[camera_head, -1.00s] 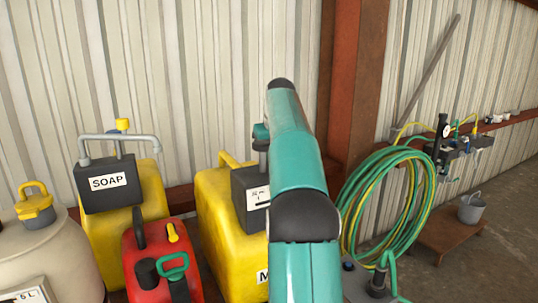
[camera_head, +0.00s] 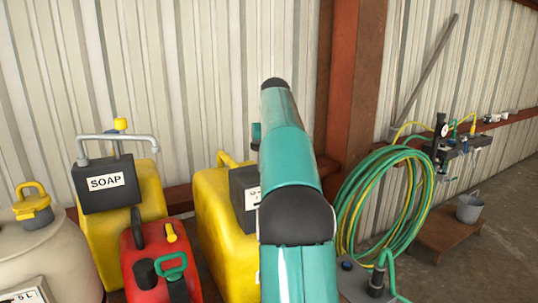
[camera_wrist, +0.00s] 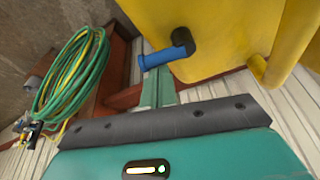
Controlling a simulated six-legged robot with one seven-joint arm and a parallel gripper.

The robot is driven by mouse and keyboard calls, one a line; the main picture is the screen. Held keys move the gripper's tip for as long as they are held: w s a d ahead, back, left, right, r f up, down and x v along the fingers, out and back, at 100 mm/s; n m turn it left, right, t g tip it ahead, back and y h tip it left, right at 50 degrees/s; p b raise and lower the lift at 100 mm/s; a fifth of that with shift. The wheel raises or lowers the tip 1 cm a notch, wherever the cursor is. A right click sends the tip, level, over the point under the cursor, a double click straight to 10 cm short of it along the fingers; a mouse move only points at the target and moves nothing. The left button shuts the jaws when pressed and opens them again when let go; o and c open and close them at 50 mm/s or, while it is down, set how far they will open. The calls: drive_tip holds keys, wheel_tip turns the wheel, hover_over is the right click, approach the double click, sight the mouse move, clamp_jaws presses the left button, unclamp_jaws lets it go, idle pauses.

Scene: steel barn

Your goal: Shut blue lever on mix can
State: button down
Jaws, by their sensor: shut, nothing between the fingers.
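The mix can (camera_head: 217,225) is the yellow can behind my arm in the head view. Its right side and most of its label are hidden. In the wrist view the yellow can (camera_wrist: 225,35) fills the upper right. The blue lever (camera_wrist: 163,57) sticks out to the left from a black pivot on the can. It is hidden in the head view. My gripper (camera_wrist: 158,82) is shut and empty. The head view hides the gripper.
A yellow soap can (camera_head: 150,205), a red can (camera_head: 150,240) and a beige tank (camera_head: 60,260) stand left of the mix can. A green and yellow hose coil (camera_head: 350,205) hangs to the right. A rust-brown post (camera_head: 355,80) and ribbed wall stand close behind.

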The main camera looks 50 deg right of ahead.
drive_tip(key=m, duration=0.2)
drive_tip(key=s+m+g+h, duration=0.1)
drive_tip(key=m, duration=0.1)
drive_tip(key=a+m, duration=0.1)
drive_tip(key=m, duration=0.1)
drive_tip(key=shift+s+g, duration=0.3)
drive_tip(key=shift+s, duration=0.05)
drive_tip(key=m, duration=0.2)
drive_tip(key=a+m+g, duration=0.1)
drive_tip(key=m, duration=0.2)
drive_tip(key=shift+s+a+m+g+h, duration=0.2)
drive_tip(key=shift+s+m+g+h, duration=0.1)
drive_tip(key=shift+s+g+h, duration=0.1)
drive_tip(key=shift+s+a, duration=0.1)
drive_tip(key=shift+a, duration=0.05)
drive_tip(key=shift+w, duration=0.8)
drive_tip(key=shift+a, duration=0.1)
drive_tip(key=v, duration=0.7)
drive_tip(key=shift+r, duration=0.25)
